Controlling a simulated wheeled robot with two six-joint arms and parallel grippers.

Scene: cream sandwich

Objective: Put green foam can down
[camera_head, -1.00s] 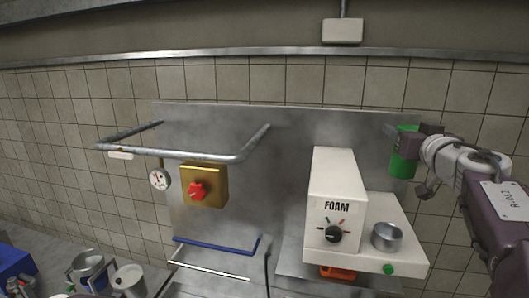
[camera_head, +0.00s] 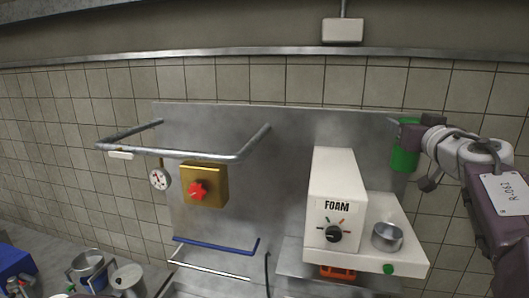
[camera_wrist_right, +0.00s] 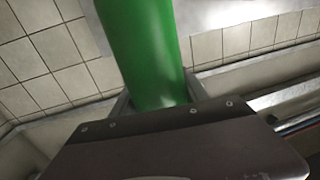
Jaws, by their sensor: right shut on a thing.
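The green foam can (camera_head: 404,159) is held upright in the air at the right of the head view, in front of the steel back panel. My right gripper (camera_head: 410,132) is shut on it near its upper part. The can also fills the upper middle of the right wrist view (camera_wrist_right: 150,50), between the fingers of the right gripper (camera_wrist_right: 160,102). The can is above and behind the right side of the white FOAM machine (camera_head: 336,190), clear of it as far as I can see. My left gripper does not show.
A metal cup (camera_head: 387,236) sits on the machine's right side. A tubular rail (camera_head: 190,154) and a yellow box with a red knob (camera_head: 205,186) are to the left. Metal pots (camera_head: 88,270) and a blue box (camera_head: 14,262) are at lower left.

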